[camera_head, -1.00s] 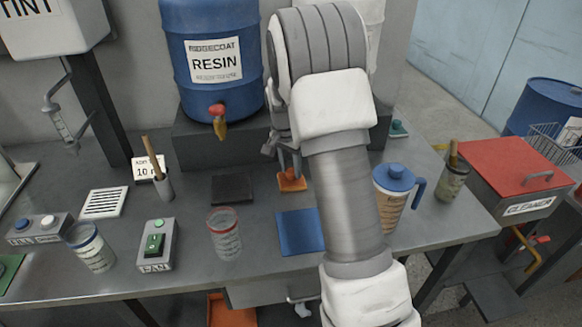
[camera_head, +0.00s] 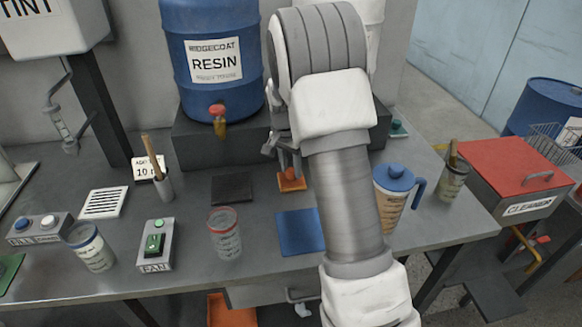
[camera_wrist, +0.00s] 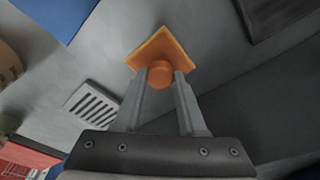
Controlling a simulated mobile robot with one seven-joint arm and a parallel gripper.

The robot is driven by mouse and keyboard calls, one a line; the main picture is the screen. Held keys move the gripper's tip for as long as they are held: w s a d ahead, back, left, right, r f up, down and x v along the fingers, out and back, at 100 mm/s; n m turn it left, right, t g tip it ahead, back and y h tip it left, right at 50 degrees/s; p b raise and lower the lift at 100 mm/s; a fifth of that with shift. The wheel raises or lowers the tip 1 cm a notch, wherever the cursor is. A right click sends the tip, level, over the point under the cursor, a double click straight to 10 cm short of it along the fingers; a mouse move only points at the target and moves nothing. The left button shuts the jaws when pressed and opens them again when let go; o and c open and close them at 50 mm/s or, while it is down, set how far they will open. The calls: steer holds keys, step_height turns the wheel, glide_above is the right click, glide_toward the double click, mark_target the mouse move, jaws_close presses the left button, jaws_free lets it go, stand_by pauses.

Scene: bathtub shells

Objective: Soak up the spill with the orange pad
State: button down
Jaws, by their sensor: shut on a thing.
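The orange pad (camera_head: 291,182) is a thin square with a round knob on top. My gripper (camera_head: 288,160) is shut on its knob, behind the blue and dark mats' gap at the back of the bench. In the wrist view the pad (camera_wrist: 163,48) sits at the fingertips of my gripper (camera_wrist: 161,80), with the knob between the two fingers. The pad is at or close above the grey bench top; I cannot tell whether it touches. I cannot make out a spill in either view; my arm hides part of the bench.
A blue mat (camera_head: 298,232), a dark mat (camera_head: 232,188) and a red-rimmed cup (camera_head: 224,234) lie left of my arm. A blue-lidded jug (camera_head: 390,198) stands close right. The resin drum (camera_head: 212,100) stands behind on a dark block. The wrist view shows a slotted grate (camera_wrist: 92,105).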

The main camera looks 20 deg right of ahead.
step_height(320, 180, up, 10)
steer(key=p, duration=0.7)
stand_by(0.7)
